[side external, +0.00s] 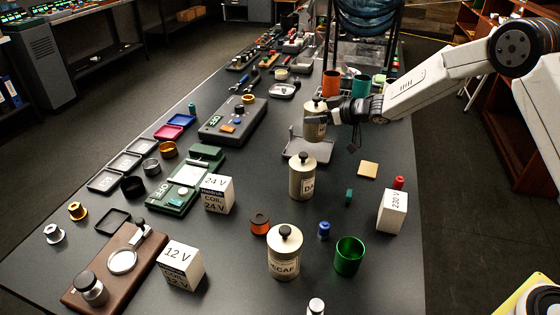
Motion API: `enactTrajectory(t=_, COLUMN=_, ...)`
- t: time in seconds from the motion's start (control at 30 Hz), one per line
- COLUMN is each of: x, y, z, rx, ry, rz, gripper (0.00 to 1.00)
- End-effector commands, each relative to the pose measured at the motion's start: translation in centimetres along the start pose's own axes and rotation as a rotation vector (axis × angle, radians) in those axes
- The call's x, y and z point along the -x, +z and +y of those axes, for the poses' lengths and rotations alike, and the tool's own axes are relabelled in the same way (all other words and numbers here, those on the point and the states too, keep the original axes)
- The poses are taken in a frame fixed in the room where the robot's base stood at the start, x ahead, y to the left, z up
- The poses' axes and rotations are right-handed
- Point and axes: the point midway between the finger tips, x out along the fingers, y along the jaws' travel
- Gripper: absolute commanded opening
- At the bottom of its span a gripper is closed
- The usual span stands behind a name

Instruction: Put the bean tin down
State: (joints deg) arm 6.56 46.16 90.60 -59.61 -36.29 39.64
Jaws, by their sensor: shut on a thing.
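My gripper (329,112) reaches in from the right and is shut on a cream bean tin (314,128) with a dark knob on its lid. The tin is upright, over the back part of a grey tray-like stand (307,152); I cannot tell whether its base touches. The fingers partly hide the tin and its label. Two similar tins stand upright on the table nearer the camera: one with a partly readable "DA" label (302,180) just in front of the stand, and a decaf tin (285,256) farther forward.
An orange cup (331,83) and a teal cup (361,87) stand behind my gripper. A tan square (368,170), a white 230 V box (392,212) and a green cup (349,256) are to the right. A dark OFF unit (232,122) lies left.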

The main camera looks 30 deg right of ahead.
Motion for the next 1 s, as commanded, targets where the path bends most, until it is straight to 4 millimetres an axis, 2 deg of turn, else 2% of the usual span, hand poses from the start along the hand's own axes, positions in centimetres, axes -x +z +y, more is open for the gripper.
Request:
enactTrajectory(t=0.2, x=-1.6, y=0.8, z=0.6, rx=0.001, ry=0.000, rz=0.002, gripper=0.14)
enactTrajectory(t=0.63, x=-2.5, y=1.4, z=0.8, rx=0.000, ry=0.000, rz=0.002, gripper=0.14)
enactTrajectory(t=0.83, x=-3.4, y=3.6, z=0.8, rx=-0.001, ry=0.000, rz=0.000, gripper=0.14)
enactTrajectory(t=1.0, x=-3.7, y=4.2, z=0.9, rx=0.000, ry=0.001, rz=0.002, gripper=0.14)
